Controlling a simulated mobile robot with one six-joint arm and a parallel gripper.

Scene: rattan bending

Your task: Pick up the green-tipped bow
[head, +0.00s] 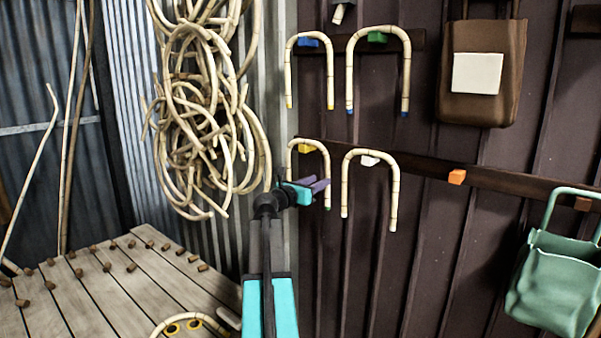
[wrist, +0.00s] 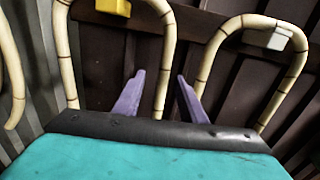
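The green-tipped bow (head: 326,165) is a pale rattan U hanging upside down from a yellow peg (head: 305,148) on the lower rail. Its green tip shows at the bottom of its right leg in the head view; its left leg is partly hidden behind my arm. My gripper (head: 318,188) is at that right leg, just above the tip. In the wrist view, the bow (wrist: 166,60) has its right leg between the open purple fingers of my gripper (wrist: 157,100), with gaps beside it. The tip is hidden there.
A white-tipped bow (head: 395,185) hangs close on the right from a white peg (head: 370,160). Two more bows hang above, on blue and green pegs. Rattan coils (head: 205,120) hang left. A slatted table (head: 110,295) is below; a green bag (head: 553,280) hangs right.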

